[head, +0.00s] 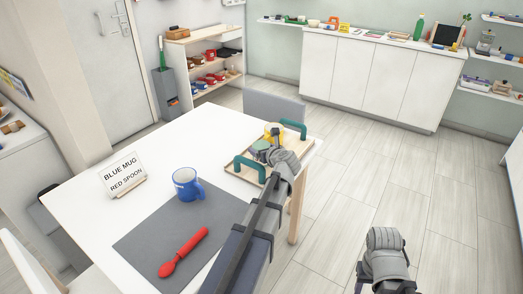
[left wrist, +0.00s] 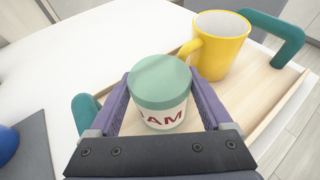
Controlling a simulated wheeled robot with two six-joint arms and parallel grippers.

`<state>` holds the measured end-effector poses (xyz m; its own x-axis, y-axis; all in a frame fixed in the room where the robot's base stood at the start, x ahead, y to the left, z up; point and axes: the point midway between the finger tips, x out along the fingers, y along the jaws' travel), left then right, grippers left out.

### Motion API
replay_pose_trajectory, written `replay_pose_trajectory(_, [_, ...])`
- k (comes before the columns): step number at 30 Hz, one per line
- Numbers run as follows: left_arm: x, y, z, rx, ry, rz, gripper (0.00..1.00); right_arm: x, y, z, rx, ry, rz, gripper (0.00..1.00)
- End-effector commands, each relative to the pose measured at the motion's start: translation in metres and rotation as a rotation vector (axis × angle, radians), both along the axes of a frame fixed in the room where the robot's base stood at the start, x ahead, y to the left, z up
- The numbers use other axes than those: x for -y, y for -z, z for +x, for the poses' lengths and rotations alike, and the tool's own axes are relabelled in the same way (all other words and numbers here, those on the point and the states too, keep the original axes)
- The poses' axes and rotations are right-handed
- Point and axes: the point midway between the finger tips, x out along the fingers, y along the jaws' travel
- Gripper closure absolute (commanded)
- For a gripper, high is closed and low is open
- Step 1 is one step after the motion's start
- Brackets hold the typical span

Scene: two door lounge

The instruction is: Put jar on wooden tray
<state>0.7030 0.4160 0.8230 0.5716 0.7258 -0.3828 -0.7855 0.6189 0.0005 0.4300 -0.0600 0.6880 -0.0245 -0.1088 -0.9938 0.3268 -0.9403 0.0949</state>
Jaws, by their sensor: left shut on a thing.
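The jar, with a pale green lid and a white label reading "AM", is between the fingers of my left gripper in the left wrist view (left wrist: 160,108). My left gripper (head: 267,150) is shut on it, over the wooden tray (head: 240,172). The jar's green lid shows in the head view (head: 260,145), partly hidden by the gripper. The tray has two green handles and sits at the table's far right corner; it also shows in the left wrist view (left wrist: 262,108). I cannot tell whether the jar's base touches the tray. My right gripper's fingers do not show.
A yellow mug (left wrist: 222,48) stands on the tray just beyond the jar. On the white table (head: 150,135) are a blue mug (head: 187,184), a red spoon (head: 183,252) on a grey mat (head: 150,235), and a sign (head: 122,175). A grey chair (head: 272,107) stands behind the table.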

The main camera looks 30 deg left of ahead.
Motion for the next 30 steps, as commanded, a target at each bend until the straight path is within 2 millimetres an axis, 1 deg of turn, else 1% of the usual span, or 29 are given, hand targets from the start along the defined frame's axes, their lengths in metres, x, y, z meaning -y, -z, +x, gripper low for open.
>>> replay_pose_trajectory(1, [0.000, 0.003, 0.000, 0.000, 0.000, 0.000, 0.81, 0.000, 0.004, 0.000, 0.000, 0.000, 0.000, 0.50])
replay_pose_trajectory(2, [0.000, 0.002, 0.000, 0.000, 0.000, 0.000, 0.14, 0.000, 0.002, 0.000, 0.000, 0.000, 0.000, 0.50])
replay_pose_trajectory(5, [0.000, 0.001, 0.000, 0.000, 0.000, 0.000, 0.03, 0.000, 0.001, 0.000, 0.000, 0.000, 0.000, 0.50])
replay_pose_trajectory(6, [0.000, 0.001, 0.000, 0.000, 0.000, 0.000, 0.00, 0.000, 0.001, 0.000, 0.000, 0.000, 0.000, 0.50])
replay_pose_trajectory(12, [0.000, 0.001, 0.000, 0.000, 0.000, 0.000, 0.00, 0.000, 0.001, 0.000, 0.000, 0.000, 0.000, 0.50])
replay_pose_trajectory(16, [0.002, -0.005, -0.002, 0.000, 0.001, 0.000, 0.00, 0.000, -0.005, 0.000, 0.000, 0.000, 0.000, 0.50])
replay_pose_trajectory(20, [0.019, -0.015, -0.016, 0.000, 0.003, 0.001, 0.00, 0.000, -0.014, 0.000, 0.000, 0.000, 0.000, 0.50])
replay_pose_trajectory(24, [0.041, -0.027, -0.034, -0.001, 0.004, 0.000, 0.00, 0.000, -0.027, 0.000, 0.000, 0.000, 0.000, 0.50])
replay_pose_trajectory(30, [0.067, -0.040, -0.055, -0.001, 0.003, 0.001, 0.00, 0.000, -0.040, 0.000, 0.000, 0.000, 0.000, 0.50])
